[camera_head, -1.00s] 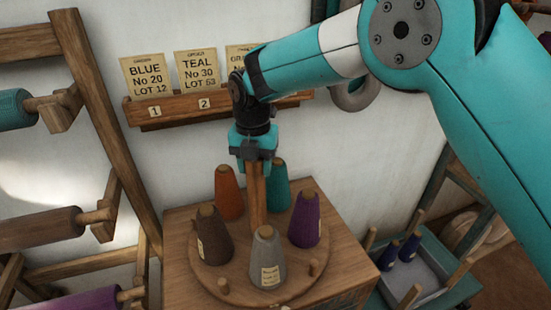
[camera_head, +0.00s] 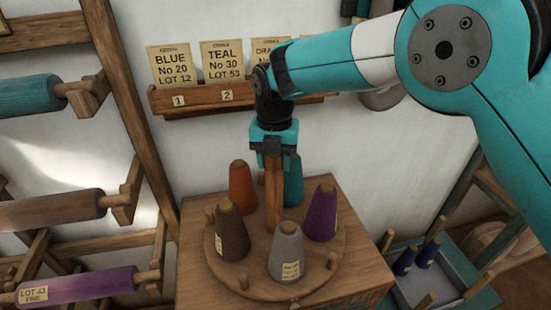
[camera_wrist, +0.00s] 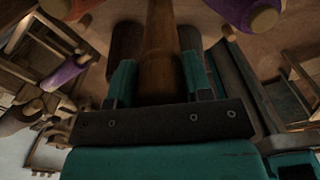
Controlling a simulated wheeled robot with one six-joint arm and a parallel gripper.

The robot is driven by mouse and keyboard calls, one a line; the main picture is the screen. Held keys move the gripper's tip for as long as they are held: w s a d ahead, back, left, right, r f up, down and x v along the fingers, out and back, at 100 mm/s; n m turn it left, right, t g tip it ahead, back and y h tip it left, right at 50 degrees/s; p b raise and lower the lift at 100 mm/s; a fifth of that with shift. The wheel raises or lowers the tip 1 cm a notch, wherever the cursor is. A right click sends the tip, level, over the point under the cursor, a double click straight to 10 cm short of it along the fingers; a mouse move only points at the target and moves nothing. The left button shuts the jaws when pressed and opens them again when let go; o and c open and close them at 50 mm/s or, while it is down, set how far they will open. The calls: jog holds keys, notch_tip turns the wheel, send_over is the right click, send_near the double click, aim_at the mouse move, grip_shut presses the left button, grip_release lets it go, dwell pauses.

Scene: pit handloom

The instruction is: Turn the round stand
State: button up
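The round stand (camera_head: 311,251) is a wooden disc on a wooden box, with an upright central post (camera_head: 273,195) and short pegs at its rim. Brown (camera_head: 231,235), grey (camera_head: 287,254), purple (camera_head: 322,214), orange (camera_head: 242,189) and teal (camera_head: 293,184) cones stand on it around the post. My gripper (camera_head: 273,157) points down at the post's top. In the wrist view its fingers (camera_wrist: 160,75) lie on both sides of the post (camera_wrist: 160,35) and appear closed against it. The contact faces are hidden.
Card holder (camera_head: 210,97) with labelled cards is on the wall behind. A wooden rack with teal, brown and purple (camera_head: 80,287) rolls stands at left. A tray (camera_head: 452,268) with dark blue cones is at right. The box top (camera_head: 355,262) around the disc is mostly bare.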

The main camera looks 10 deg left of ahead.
jog(key=o, duration=0.4)
jog(key=shift+r, duration=0.1)
notch_tip(320, 180, up, 17)
jog(key=b, duration=0.3)
jog(key=shift+r, duration=0.2)
jog(key=s+d+f+m+y+b, duration=0.1)
jog(key=s+d+f+m+b, duration=0.15)
jog(key=d+m, duration=0.5)
jog(key=s+d+f+m+b, duration=0.1)
jog(key=s+d+m, duration=0.3)
jog(key=d+m, duration=0.3)
jog(key=s+d+f+m+y+b, duration=0.1)
jog(key=s+d+f+m, duration=0.4)
jog(key=s+m, duration=0.2)
jog(key=s+d+f+m+y+b, duration=0.2)
jog(key=s+d+f+m, duration=0.2)
jog(key=s+m, duration=0.4)
jog(key=s+f, duration=0.1)
jog(key=s, duration=0.3)
jog(key=shift+s+d+f, duration=0.2)
jog(key=shift+d+f, duration=0.1)
jog(key=shift+d, duration=0.05)
